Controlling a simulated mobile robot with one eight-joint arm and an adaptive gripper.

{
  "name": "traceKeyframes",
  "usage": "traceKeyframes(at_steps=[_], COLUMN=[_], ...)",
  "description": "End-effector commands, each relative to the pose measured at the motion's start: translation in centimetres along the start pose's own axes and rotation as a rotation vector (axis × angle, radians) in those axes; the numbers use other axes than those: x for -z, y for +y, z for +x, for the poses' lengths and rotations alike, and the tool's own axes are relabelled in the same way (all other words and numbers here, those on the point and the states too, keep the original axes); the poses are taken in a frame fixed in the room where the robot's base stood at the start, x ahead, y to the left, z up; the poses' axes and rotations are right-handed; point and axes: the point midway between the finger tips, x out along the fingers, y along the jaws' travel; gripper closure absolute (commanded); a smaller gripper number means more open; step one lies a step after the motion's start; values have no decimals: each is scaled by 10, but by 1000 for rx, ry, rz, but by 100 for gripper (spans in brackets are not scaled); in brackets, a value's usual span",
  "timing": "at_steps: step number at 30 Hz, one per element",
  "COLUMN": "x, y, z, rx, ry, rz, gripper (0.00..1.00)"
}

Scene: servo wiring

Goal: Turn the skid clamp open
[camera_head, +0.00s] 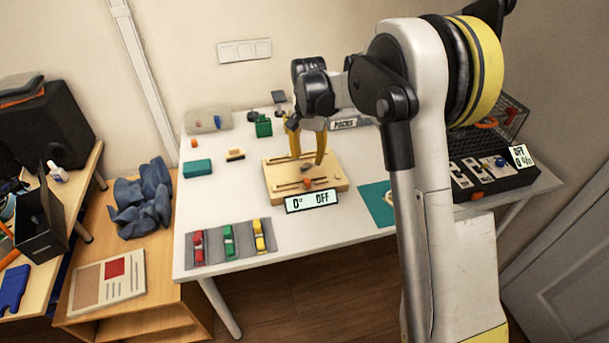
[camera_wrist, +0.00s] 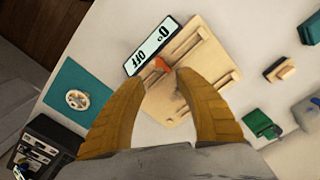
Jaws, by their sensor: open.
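The wooden skid (camera_head: 335,187) lies on the white table, with dark slots in its top. A small orange part (camera_head: 308,182), which looks like the clamp, sits near its front edge by a sign reading "0° OFF" (camera_head: 312,201). In the wrist view the orange part (camera_wrist: 158,65) shows between and just beyond my fingertips. My gripper (camera_head: 308,160) has yellow fingers pointing down over the skid. It is open and empty, its fingertips (camera_wrist: 160,75) spread to either side of the orange part. I cannot tell whether they touch anything. A small grey part (camera_head: 307,168) is partly hidden by the fingers.
A grey mat (camera_head: 211,259) with red, green and yellow servos lies at the front left. A teal mat (camera_head: 377,208) is right of the skid, partly behind my arm. A black switch box (camera_head: 493,182) stands at the right.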

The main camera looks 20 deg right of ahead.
Motion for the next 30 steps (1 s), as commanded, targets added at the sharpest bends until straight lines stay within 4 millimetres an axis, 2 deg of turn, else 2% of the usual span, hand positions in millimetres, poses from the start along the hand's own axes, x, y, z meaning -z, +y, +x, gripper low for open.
traceKeyframes(at_steps=[9,15,19,28,29,30], x=[0,0,0,0,0,0], y=[0,0,0,0,0,0], z=[63,92,100,101,101,101], rx=[1,1,1,1,1,1], ry=[1,1,1,2,2,2], rz=[-1,-2,-2,-2,-2,-2], gripper=[60,60,60,60,67,79])
